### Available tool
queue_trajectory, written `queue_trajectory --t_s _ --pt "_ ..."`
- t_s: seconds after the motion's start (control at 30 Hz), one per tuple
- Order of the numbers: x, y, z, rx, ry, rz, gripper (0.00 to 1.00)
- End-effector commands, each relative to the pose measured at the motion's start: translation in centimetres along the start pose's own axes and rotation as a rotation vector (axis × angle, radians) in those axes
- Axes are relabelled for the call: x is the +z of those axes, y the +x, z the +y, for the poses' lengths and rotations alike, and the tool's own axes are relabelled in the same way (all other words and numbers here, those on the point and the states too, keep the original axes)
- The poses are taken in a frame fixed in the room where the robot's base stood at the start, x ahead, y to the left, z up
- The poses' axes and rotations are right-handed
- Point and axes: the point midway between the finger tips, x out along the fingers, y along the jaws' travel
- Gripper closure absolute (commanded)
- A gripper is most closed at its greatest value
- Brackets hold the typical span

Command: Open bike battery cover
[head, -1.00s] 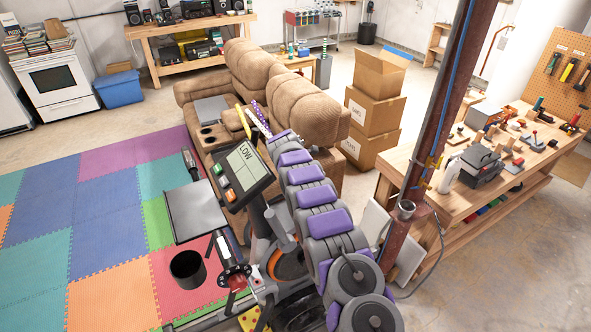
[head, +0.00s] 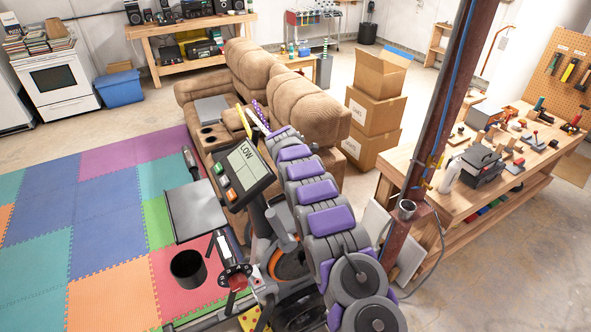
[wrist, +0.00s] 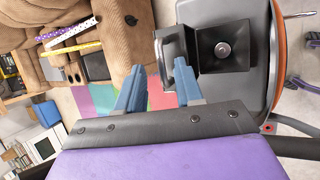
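The exercise bike's console (head: 245,175) reads "LOW" in the head view. In the wrist view, the bike's grey housing (wrist: 262,82) carries a dark square part (wrist: 228,28) with a round silver piece in its middle. A grey handle-like piece (wrist: 165,52) stands out at its left side. I cannot tell whether this is the battery cover standing open or still closed. My gripper (wrist: 158,68) is open, its two blue fingers apart and empty, just below the handle piece in the picture. In the head view my gripper is hidden behind my purple and grey arm.
A brown recliner sofa (head: 300,105) stands behind the bike. A rusty post (head: 440,120) rises close right of my arm, with a workbench (head: 400,165) beyond. Cardboard boxes (head: 373,110) are stacked behind. Foam mats (head: 105,250) cover the open floor at left.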

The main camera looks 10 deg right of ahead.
Motion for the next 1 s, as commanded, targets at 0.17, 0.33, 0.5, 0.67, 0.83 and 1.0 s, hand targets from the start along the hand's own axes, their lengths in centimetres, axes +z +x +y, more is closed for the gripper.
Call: queue_trajectory --t_s 0.17,0.33,0.5,0.67,0.83,1.0 --pt "0.0 -2.1 0.0 0.001 -0.002 -0.002 0.64" --pt "0.0 -4.3 0.0 0.0 -0.002 -0.002 0.64" --pt "0.0 -7.0 0.1 0.003 -0.002 -0.003 0.64" --pt "-0.1 -9.5 0.0 -0.001 -0.002 -0.002 0.64" --pt "-0.1 -12.3 0.1 -0.001 -0.002 -0.002 0.64" --pt "-0.1 -14.6 0.2 0.002 -0.001 -0.001 0.64"
